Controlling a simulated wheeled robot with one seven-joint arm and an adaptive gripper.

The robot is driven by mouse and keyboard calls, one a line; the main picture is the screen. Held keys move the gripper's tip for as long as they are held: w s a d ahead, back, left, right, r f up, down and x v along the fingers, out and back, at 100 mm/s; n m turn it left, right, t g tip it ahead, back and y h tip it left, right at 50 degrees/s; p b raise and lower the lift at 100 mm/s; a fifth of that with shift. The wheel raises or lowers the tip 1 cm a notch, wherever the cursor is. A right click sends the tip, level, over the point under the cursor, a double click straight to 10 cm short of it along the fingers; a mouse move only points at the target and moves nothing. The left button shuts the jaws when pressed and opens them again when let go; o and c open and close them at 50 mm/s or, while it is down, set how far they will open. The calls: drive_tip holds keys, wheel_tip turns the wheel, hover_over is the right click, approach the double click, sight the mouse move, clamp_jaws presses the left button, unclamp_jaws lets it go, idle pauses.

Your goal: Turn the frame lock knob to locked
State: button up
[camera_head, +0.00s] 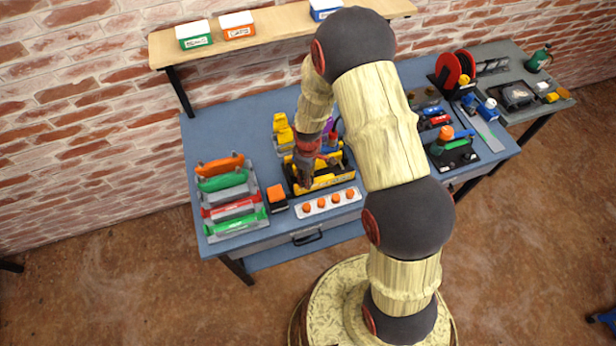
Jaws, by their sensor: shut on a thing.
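A black and yellow frame (333,180) lies on the blue workbench (240,112), left of my raised forearm. My gripper (304,183) points down at the left part of this frame. It is small and dark in this view. It appears shut on the frame lock knob, which the fingers and wrist hide. I cannot make out the knob's marks or which way it is turned.
A white strip with orange knobs (329,202) lies in front of the frame. An orange-topped black block (277,197) and a rack of coloured handles (231,208) stand left. Yellow parts (283,132) stand behind. A shelf (275,25) hangs above; tools crowd the right side.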

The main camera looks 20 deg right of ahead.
drive_tip(key=m+b, duration=0.1)
drive_tip(key=m, duration=0.3)
drive_tip(key=shift+m, duration=0.3)
drive_tip(key=m, duration=0.4)
drive_tip(key=shift+m+b, duration=0.3)
drive_tip(key=shift+b, duration=0.05)
drive_tip(key=m, duration=0.4)
drive_tip(key=shift+m+b, duration=0.3)
drive_tip(key=shift+m, duration=2.1)
drive_tip(key=o, duration=1.2)
drive_tip(key=shift+c, duration=0.2)
